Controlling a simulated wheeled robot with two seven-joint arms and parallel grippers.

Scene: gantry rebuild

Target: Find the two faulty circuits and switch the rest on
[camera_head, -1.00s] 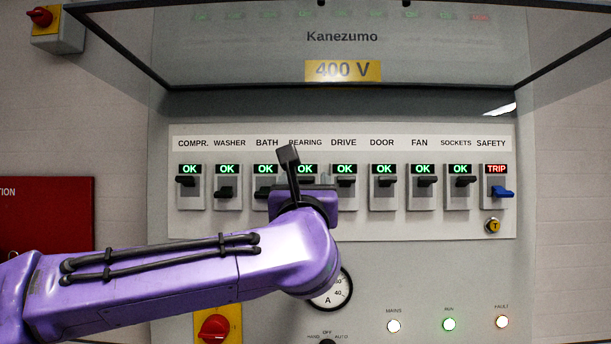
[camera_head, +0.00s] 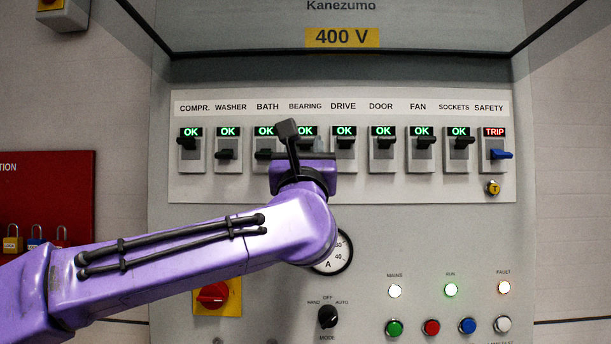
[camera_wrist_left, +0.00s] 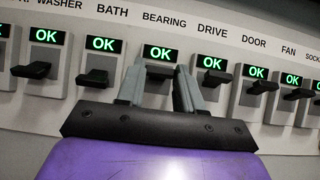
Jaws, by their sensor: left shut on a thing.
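The breaker row (camera_head: 340,195) carries labelled switches. COMPR. (camera_head: 188,143), DRIVE (camera_head: 345,143), DOOR (camera_head: 383,143), FAN (camera_head: 422,142) and SOCKETS (camera_head: 460,142) have black levers in the upper position under green OK displays. WASHER (camera_head: 226,155) and BATH (camera_head: 264,155) show OK with levers lower. SAFETY (camera_head: 501,155) has a low blue lever and a red TRIP display. My left gripper (camera_wrist_left: 160,88) is shut on the BEARING lever (camera_wrist_left: 160,72), which looks high, close under its OK display. My wrist hides most of BEARING in the head view. My right gripper is out of view.
A raised clear cover (camera_head: 340,60) hangs above the row. Below are a round meter (camera_head: 335,252), a black mode knob (camera_head: 328,316), lit lamps (camera_head: 451,290) and coloured buttons (camera_head: 467,326). A red board with padlocks (camera_head: 36,240) is at the left.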

